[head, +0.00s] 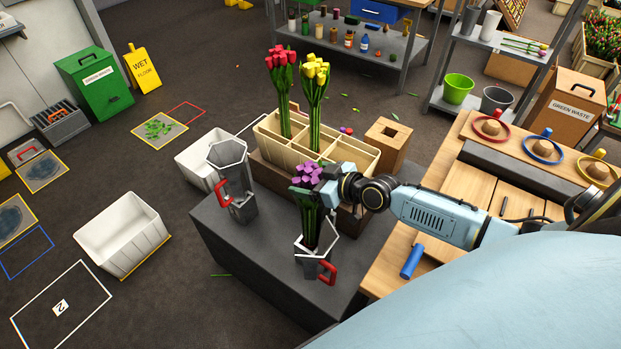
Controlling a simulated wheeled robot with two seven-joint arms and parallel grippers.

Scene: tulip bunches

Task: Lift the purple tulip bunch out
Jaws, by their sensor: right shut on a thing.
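The purple tulip bunch (308,174) stands upright in a grey six-sided jug (309,264) with a red handle, at the front of the dark grey block. Its lower stems go down inside the jug, where the ends are hidden. My right gripper (325,192) reaches in from the right and is shut on the purple tulip bunch, just below the flower heads and above the jug's rim. The fingertips are partly hidden by the flowers and the wrist. My left gripper is not in view.
A second grey jug (236,180) stands to the left. Behind, a divided cream crate (268,131) holds red tulips (281,72) and yellow tulips (315,76). A wooden bench (431,172) with a blue-handled tool (411,262) is to the right. A white bin (122,231) sits on the floor.

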